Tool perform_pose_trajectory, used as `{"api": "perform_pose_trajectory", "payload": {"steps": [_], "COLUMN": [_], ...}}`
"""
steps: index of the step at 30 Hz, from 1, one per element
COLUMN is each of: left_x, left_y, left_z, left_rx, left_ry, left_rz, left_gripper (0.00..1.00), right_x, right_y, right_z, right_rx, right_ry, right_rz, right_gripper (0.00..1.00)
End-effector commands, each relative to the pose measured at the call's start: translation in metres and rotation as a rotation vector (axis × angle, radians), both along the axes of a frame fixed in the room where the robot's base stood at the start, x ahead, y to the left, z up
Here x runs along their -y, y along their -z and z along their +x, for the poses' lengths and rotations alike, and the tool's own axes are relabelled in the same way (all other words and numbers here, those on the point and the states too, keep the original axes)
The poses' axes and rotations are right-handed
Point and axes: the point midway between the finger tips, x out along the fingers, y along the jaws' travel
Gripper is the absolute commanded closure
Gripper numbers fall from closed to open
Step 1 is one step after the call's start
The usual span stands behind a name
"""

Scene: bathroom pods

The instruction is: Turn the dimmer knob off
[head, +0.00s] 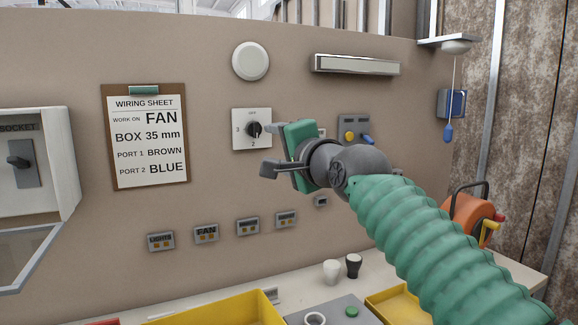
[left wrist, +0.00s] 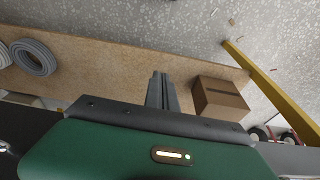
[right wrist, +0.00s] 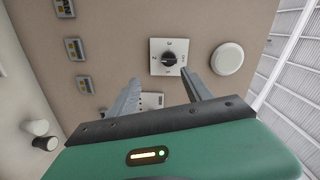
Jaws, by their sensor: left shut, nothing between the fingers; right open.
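The dimmer knob (head: 254,129) is black and sits on a white square plate (head: 241,140) on the beige wall. The plate carries OFF at the top, 3 at the left and 2 below. The knob also shows in the right wrist view (right wrist: 169,58), ahead of the fingertips; its exact setting I cannot tell. My right gripper (head: 268,148) is open and empty, just right of and below the knob; its fingers also show in the right wrist view (right wrist: 161,78). My left gripper (left wrist: 158,76) is shut and empty, away from the wall panel, over a brown surface.
A round white disc (head: 250,61) is above the plate. A grey switch box (head: 353,122) is to its right, partly behind my gripper. A wiring sheet (head: 147,145) hangs at the left. Small labelled switches (head: 206,234) run below. Yellow trays (head: 218,310) stand on the counter.

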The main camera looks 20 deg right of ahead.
Motion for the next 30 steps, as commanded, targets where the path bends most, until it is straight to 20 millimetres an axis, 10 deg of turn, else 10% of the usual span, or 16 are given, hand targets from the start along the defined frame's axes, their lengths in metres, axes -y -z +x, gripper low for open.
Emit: {"api": "perform_pose_trajectory", "payload": {"steps": [30], "left_x": [0.000], "left_y": [0.067], "left_z": [0.000], "left_rx": [0.000], "left_ry": [0.000], "left_rz": [0.000], "left_gripper": [1.00], "right_x": [0.001], "right_y": [0.000], "right_z": [-0.048], "right_rx": [0.001], "right_ry": [-0.001], "right_rz": [-0.002], "right_gripper": [0.42]}}
